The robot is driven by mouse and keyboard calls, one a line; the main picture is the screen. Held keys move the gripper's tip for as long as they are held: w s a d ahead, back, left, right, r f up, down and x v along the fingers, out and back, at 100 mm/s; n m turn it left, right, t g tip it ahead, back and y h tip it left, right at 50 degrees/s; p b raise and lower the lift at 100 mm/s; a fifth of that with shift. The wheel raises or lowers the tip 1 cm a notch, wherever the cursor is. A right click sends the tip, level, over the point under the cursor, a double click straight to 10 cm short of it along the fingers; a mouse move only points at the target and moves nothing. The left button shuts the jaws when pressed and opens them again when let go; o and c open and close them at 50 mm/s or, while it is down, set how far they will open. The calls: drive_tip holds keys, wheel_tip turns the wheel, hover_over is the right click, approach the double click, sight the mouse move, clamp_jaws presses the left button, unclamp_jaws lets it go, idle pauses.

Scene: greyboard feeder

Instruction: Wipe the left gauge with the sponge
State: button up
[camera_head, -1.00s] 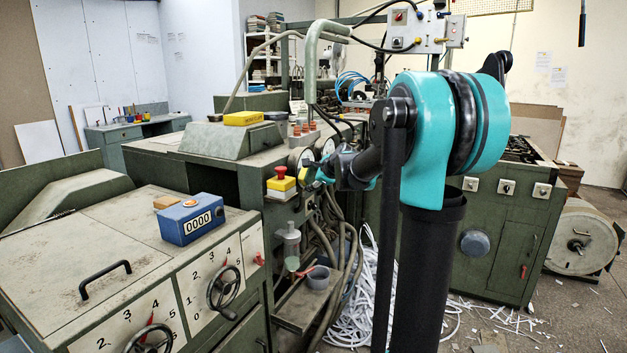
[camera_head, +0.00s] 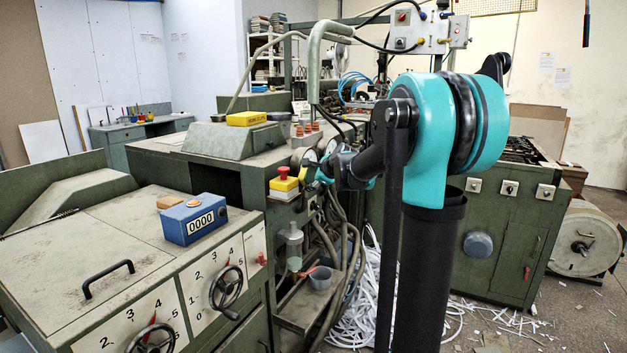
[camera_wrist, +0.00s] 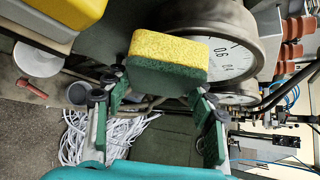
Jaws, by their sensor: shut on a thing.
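The sponge (camera_wrist: 168,58), yellow with a green layer, is held between the fingers of my gripper (camera_wrist: 162,86) in the wrist view. The left gauge (camera_wrist: 232,62), large and round with a white dial, is right behind it, and the sponge covers part of its face. I cannot tell whether the sponge touches the dial. A second gauge (camera_wrist: 237,99) shows below it in the wrist view. In the head view my gripper (camera_head: 325,172) is small at the machine front, close to the left gauge (camera_head: 309,157); the sponge is barely visible there.
A yellow box with a red emergency button (camera_head: 284,181) is just left of the gripper. Hoses (camera_head: 345,215) hang below, with a grey cup (camera_head: 320,278) on a shelf. A blue counter (camera_head: 194,219) sits on the front cabinet. White paper strips (camera_head: 365,310) litter the floor.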

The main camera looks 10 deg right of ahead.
drive_tip(key=shift+w+a, duration=0.2)
drive_tip(key=shift+a, duration=0.1)
drive_tip(key=shift+w+d, duration=1.05)
drive_tip(key=shift+w, duration=0.25)
drive_tip(key=w+d, duration=0.3)
drive_tip(key=w, duration=0.3)
drive_tip(key=shift+d, duration=0.35)
drive_tip(key=shift+s, duration=0.15)
